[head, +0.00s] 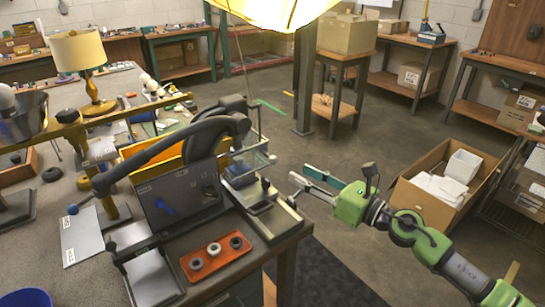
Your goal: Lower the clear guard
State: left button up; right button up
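The clear guard (262,147) looks like a see-through, thin-edged panel at the far right side of the bench machine. It is hard to make out, and the dark machine arm partly hides it. I cannot tell how far it is raised. My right gripper (300,175), on a green arm from the right, is to the right of the machine, beyond the bench edge. Its two fingers are apart with nothing between them, and it appears clear of the guard. My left gripper does not show.
A dark curved lever (165,157) and a grey panel (178,197) stand on the bench. An open cardboard box (412,208) stands at right. The floor (350,160) behind my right gripper is clear.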

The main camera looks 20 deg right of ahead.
aim_at(276, 160)
jog(key=p+x, duration=0.2)
jog(key=x, duration=0.7)
jog(key=shift+w+a+p, duration=0.25)
jog(key=shift+w+p, duration=0.1)
jog(key=shift+w+a, duration=0.4)
jog(key=shift+w, duration=0.2)
